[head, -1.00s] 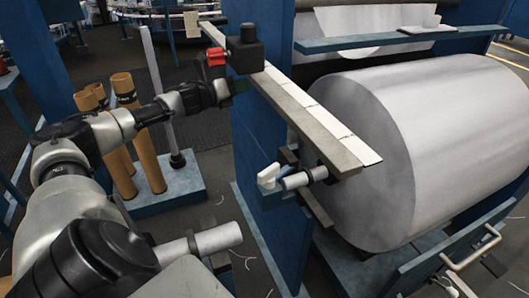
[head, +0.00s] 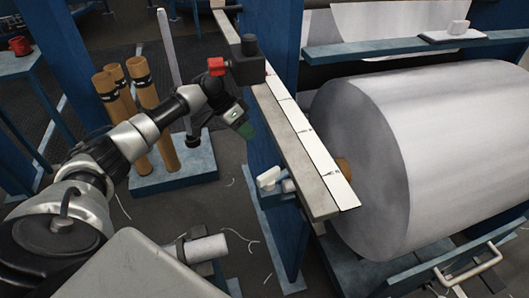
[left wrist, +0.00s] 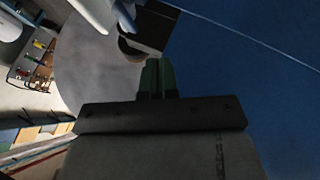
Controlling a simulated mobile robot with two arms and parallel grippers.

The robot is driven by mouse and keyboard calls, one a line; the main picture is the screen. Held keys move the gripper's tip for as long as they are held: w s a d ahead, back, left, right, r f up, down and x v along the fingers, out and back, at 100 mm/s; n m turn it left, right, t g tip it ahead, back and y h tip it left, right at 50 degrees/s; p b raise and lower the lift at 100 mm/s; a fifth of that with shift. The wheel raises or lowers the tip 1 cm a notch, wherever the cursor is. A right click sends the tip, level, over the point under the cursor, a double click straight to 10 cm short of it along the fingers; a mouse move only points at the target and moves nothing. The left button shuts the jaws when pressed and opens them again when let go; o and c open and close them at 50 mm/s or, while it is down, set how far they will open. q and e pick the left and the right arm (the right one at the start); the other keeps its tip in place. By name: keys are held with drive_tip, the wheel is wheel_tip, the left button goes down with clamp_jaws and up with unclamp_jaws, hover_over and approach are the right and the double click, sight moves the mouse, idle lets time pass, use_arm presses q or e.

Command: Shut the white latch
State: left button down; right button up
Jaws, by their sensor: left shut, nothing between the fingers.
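The white latch (head: 268,179) sits low on the near side of the blue post (head: 263,112), beside a short pale cylinder (head: 288,185). Its handle slants up to the right. My left gripper (head: 247,131) is shut and empty. It hangs above and a little left of the latch, apart from it, with its green fingers pointing down. In the left wrist view the closed green fingers (left wrist: 158,78) have nothing between them. I cannot make out the latch for certain there. My right gripper is not in view.
A grey beam (head: 300,155) with white strips runs beside the post, bordering the large white roll (head: 425,135). A red knob (head: 216,66) and black block (head: 247,68) sit above my gripper. Brown tubes (head: 145,95) stand behind my left arm.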

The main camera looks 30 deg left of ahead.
sight(279, 173)
use_arm(q)
drive_tip(key=d+f, duration=0.8)
drive_tip(key=d, duration=0.1)
drive_tip(key=shift+w+d+b, duration=0.15)
drive_tip(key=shift+d+b, duration=0.1)
drive_tip(key=shift+b, duration=0.15)
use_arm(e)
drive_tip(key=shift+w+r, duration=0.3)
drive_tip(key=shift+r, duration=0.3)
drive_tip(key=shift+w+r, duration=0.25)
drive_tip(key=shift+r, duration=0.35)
